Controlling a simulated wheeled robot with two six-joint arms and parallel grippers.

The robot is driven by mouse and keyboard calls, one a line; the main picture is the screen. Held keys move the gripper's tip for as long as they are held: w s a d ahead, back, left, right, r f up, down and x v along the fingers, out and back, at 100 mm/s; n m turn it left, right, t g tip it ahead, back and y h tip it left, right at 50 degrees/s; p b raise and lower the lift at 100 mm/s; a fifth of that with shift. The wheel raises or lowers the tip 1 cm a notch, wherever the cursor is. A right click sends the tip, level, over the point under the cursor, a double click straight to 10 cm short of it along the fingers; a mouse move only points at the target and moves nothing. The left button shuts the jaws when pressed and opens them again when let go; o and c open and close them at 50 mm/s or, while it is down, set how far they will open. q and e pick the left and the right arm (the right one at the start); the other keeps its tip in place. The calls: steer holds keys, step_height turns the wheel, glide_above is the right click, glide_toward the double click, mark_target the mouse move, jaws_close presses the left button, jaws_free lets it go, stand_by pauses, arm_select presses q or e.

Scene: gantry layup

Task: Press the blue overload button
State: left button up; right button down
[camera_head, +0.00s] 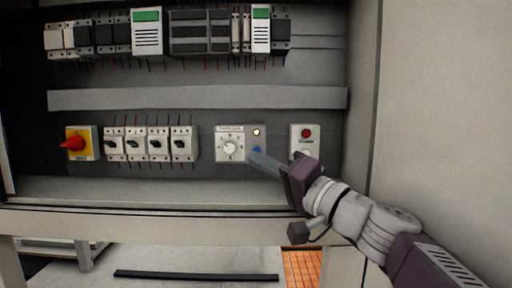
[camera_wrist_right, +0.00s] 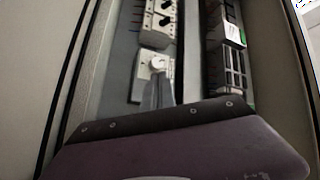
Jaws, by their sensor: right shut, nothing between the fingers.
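The overload unit (camera_head: 230,144) is a pale box with a round white dial, mounted in the lower row of the cabinet. In the right wrist view the shut fingers (camera_wrist_right: 158,92) reach to the dial unit (camera_wrist_right: 152,68) and the blue button is hidden. My left gripper is in neither view.
A red rotary switch on a yellow plate (camera_head: 80,143) and several breakers (camera_head: 150,144) sit to the left. A box with a red button (camera_head: 305,135) is close on the right, partly behind my right gripper. A grey duct (camera_head: 200,98) runs above.

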mark_target(256, 150)
steer(key=shift+w+r+p, duration=0.15)
steer(key=shift+w+p, duration=0.15)
steer(key=shift+w, duration=0.85)
steer(key=shift+d+r, duration=0.1)
steer(key=shift+r, duration=0.05)
steer(key=shift+w, duration=0.1)
steer(key=shift+w+f, duration=0.2)
steer(key=shift+w, duration=0.7)
steer(key=shift+s+r, duration=0.15)
steer(key=shift+s, duration=0.35)
steer(key=shift+w, duration=0.3)
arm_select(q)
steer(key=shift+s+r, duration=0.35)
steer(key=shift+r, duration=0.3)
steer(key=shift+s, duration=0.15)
arm_select(e)
steer(key=shift+s, duration=0.2)
